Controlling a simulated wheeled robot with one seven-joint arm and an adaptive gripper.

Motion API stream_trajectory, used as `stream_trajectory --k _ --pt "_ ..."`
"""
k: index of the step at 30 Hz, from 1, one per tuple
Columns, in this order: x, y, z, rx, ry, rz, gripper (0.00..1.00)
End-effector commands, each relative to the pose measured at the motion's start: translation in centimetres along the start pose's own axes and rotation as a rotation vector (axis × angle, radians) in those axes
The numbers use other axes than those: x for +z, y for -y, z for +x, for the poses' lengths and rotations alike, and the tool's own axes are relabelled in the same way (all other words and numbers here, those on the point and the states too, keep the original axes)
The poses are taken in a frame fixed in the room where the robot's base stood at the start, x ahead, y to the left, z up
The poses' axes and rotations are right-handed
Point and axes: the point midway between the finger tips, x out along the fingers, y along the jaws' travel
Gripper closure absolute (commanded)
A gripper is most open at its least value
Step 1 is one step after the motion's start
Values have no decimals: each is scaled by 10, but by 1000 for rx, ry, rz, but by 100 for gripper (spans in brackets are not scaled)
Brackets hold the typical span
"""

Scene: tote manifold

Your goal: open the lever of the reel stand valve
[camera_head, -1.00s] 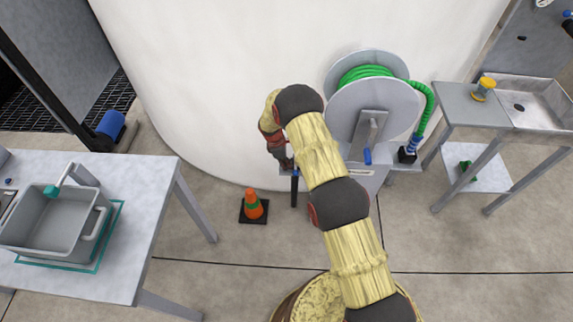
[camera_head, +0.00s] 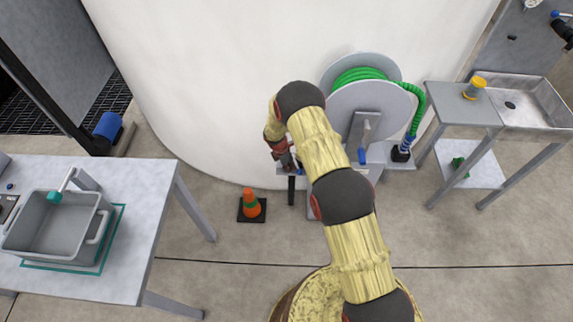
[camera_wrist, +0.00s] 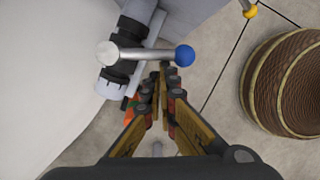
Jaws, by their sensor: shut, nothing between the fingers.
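The valve lever (camera_wrist: 146,54) is a silver bar with a blue ball (camera_wrist: 185,55) at its right end, seen in the wrist view. Its left end sits on the valve body (camera_wrist: 114,78), a grey and black pipe fitting. My gripper (camera_wrist: 162,72) is shut and empty, its fingertips close to the lever's underside in the picture, near the blue ball. I cannot tell whether they touch it. In the head view my gripper (camera_head: 291,163) is at the left side of the reel stand (camera_head: 372,118), where my arm hides the valve.
The large white tank (camera_head: 220,90) is close behind. A table with a grey tote (camera_head: 55,222) stands at left. A sink bench (camera_head: 461,103) stands at right. A green hose (camera_head: 412,105) hangs on the reel's right.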

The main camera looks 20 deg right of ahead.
Motion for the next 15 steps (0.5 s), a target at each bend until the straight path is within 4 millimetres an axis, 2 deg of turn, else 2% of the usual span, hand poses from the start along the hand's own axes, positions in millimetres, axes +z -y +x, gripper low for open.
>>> stream_trajectory --k 15 --pt "33 12 5 123 0 -475 100"
